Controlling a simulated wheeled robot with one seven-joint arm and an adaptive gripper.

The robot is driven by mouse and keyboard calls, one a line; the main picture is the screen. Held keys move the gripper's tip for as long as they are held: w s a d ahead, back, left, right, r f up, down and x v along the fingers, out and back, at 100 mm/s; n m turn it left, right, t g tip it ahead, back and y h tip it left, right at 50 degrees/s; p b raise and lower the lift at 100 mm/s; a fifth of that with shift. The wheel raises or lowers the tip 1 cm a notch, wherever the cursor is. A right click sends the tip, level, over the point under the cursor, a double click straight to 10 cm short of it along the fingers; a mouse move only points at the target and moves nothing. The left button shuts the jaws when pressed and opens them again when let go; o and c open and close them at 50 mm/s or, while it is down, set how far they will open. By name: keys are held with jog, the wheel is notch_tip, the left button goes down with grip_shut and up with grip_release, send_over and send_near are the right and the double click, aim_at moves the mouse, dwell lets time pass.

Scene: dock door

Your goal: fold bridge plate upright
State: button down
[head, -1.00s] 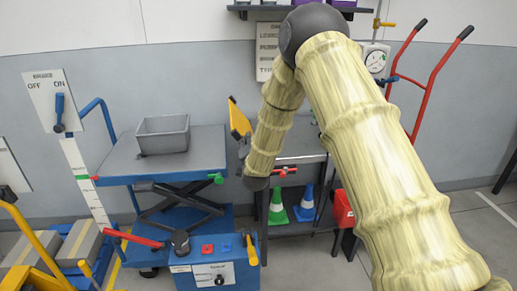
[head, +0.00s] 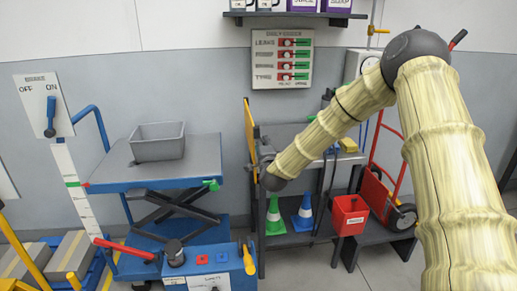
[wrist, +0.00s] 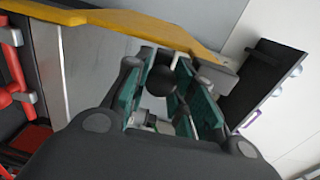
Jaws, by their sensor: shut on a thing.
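The bridge plate (head: 249,130) shows in the head view as a narrow, nearly upright yellow-edged panel just right of the blue lift table. In the wrist view its yellow edge (wrist: 120,24) runs across the top, with its grey face (wrist: 88,62) at left. My gripper (head: 264,162) is at the plate's right side, partly hidden by my arm. In the wrist view its teal pads (wrist: 172,88) are closed about a black ball knob (wrist: 160,80) beside the plate. Whether the plate is fully upright is hard to tell.
The blue lift table (head: 205,160) carries a grey bin (head: 158,142). A dark shelf cart with green (head: 274,217) and blue cones (head: 304,212) stands behind my gripper. A red box (head: 349,214) and red hand truck (head: 388,185) are at right. A control box (head: 210,264) is in front.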

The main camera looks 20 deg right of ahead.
jog(key=shift+s+d+f+m, duration=0.1)
jog(key=shift+d+f+m, duration=0.1)
jog(key=shift+m, duration=0.1)
jog(key=shift+d, duration=0.1)
jog(key=c, duration=1.2)
grip_release()
jog(key=shift+s+d, duration=0.1)
jog(key=shift+d, duration=0.1)
jog(key=shift+a+r, duration=0.1)
jog(key=shift+a, duration=0.2)
jog(key=v, duration=1.1)
jog(key=shift+s, duration=0.4)
jog(key=shift+a, duration=0.1)
